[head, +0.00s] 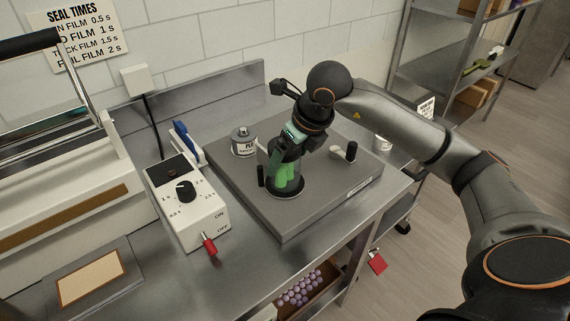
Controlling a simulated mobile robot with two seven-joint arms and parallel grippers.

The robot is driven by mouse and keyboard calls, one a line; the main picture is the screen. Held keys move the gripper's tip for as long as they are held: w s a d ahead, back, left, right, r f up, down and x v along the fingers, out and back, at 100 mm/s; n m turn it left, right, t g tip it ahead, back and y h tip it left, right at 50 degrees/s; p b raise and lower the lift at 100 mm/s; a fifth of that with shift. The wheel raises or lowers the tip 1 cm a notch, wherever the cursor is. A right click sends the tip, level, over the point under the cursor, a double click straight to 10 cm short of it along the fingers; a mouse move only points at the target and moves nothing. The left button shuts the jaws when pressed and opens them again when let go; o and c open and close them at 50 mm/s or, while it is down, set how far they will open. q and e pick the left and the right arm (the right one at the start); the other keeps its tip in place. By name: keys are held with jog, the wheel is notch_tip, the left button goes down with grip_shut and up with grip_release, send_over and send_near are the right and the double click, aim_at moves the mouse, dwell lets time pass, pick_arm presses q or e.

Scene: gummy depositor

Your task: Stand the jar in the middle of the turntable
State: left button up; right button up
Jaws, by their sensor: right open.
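A clear jar with green contents (286,178) stands upright on the grey platform (310,207). A dark round disc, which looks like the turntable (285,193), shows as a rim around the jar's base. The jar looks roughly central on it, but my gripper hides its far side. My right gripper (287,152) is open and points down at the jar's top from above and behind. Its fingertips are partly hidden, and I cannot tell whether they touch the jar. My left gripper is out of view.
A grey lidded can (243,142) stands left of the jar. A short black post (261,176) and a black-knobbed lever (350,151) flank the jar. A control box (187,206) with a dial and red switch stands left of the platform.

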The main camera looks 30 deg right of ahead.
jog(key=v, duration=0.8)
